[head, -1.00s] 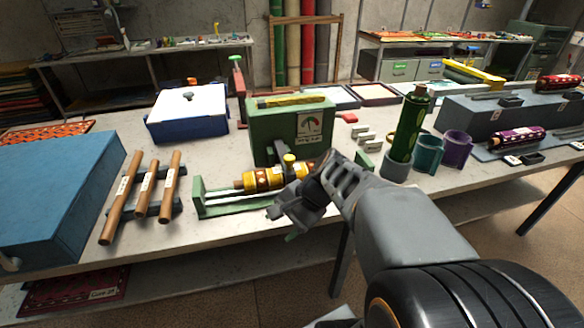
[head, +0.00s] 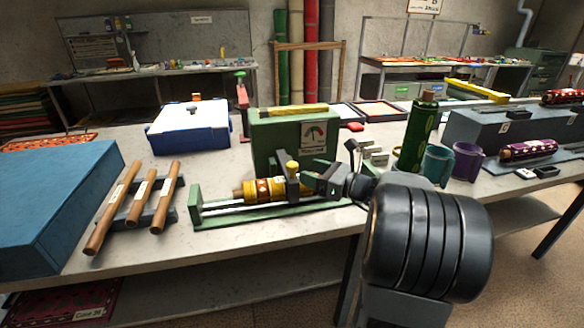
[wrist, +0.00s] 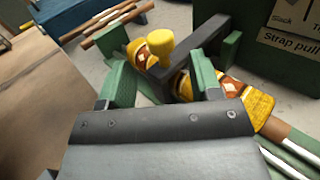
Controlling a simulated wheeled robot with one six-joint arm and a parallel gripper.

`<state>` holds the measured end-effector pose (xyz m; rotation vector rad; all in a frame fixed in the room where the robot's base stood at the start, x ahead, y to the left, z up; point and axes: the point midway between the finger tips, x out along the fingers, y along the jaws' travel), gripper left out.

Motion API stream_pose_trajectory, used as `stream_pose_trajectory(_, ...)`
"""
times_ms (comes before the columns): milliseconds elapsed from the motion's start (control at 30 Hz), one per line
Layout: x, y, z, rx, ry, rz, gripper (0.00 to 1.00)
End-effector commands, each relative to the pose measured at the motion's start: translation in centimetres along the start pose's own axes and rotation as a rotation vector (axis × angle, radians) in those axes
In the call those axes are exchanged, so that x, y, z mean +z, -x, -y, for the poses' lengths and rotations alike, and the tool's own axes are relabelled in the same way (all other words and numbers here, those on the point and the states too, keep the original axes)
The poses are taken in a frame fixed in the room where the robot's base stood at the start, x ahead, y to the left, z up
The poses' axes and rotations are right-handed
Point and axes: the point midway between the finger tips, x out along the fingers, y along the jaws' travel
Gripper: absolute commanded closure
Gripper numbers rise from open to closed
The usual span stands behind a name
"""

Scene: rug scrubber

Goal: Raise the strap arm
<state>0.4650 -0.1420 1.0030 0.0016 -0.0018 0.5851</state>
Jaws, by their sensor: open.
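The strap arm (head: 292,186) is a dark bar with a yellow knob (head: 292,167) at its end. It lies low across a yellow, patterned roll (head: 262,190) in the green cradle (head: 205,218) before the green gauge box (head: 265,140). My gripper (head: 308,180) is just right of the arm, at about knob height. In the wrist view, my gripper's green-padded fingers (wrist: 161,68) are apart, with the knob (wrist: 160,42) and part of the strap arm (wrist: 190,48) showing between and beyond them. I cannot tell whether they touch.
Wooden rollers (head: 150,195) on a rack and a blue box (head: 50,205) stand left. A green bottle (head: 415,130), a teal cup (head: 437,165) and a purple cup (head: 467,160) stand right, close to my arm. A white-and-blue box (head: 190,125) is behind.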

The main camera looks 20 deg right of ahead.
Motion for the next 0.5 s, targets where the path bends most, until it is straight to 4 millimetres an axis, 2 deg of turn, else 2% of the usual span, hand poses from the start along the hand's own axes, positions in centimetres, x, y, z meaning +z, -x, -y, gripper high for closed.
stream_pose_trajectory(33, -0.1, -1.1, -0.1, 0.005, 0.000, -0.001, 0.41)
stream_pose_trajectory(200, -0.1, -3.8, -0.1, 0.003, 0.001, -0.001, 0.41)
stream_pose_trajectory(500, -0.1, -6.3, -0.1, 0.001, 0.001, -0.002, 0.41)
